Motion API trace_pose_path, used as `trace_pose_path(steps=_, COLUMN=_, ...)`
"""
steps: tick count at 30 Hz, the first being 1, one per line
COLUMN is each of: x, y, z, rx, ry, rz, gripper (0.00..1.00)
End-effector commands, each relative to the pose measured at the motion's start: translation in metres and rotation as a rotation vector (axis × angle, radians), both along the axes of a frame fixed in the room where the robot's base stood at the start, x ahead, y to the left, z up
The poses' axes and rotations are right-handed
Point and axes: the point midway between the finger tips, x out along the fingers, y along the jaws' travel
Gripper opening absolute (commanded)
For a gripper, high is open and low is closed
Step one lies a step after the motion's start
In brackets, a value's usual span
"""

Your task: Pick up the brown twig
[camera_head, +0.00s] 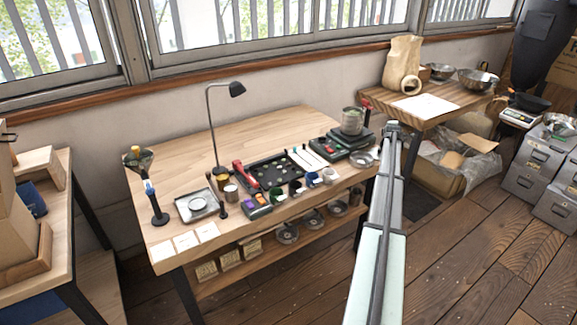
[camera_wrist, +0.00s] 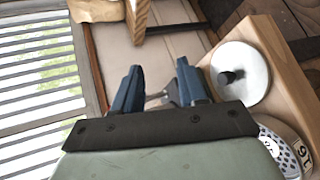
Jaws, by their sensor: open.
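I cannot make out a brown twig in either view. A black tray (camera_head: 275,170) on the wooden workbench holds small greenish and pale bits, too small to tell apart. My gripper (camera_head: 391,127) is at the end of the arm, seen from behind, near the right end of the workbench. In the wrist view my gripper's two dark blue fingers (camera_wrist: 157,88) stand apart, with nothing visibly held between them. They point toward the wall side, not at the tray.
The workbench (camera_head: 270,127) also carries a lamp (camera_head: 212,125), a scale with a container (camera_head: 352,122), several cups, a metal plate (camera_head: 198,204) and white cards (camera_head: 186,241). A side table (camera_head: 455,92) with a paper bag (camera_head: 402,60) stands at right. The bench's back strip is clear.

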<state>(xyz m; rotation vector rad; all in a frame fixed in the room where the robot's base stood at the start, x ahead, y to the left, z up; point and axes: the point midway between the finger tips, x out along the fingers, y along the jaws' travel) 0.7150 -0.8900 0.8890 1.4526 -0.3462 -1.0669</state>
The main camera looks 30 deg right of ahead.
Motion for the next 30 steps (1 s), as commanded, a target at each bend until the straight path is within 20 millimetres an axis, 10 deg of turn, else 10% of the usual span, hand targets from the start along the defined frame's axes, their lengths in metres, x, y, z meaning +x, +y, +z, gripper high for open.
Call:
trace_pose_path(steps=8, x=0.073, y=0.060, z=-0.001, rx=0.117, ry=0.202, rz=0.118, gripper=0.41)
trace_pose_path(steps=18, x=0.169, y=0.226, z=-0.006, rx=0.383, ry=0.582, rz=0.376, gripper=0.41)
trace_pose_path(steps=30, x=0.205, y=0.400, z=0.021, rx=0.612, ry=0.957, rz=0.652, gripper=0.41)
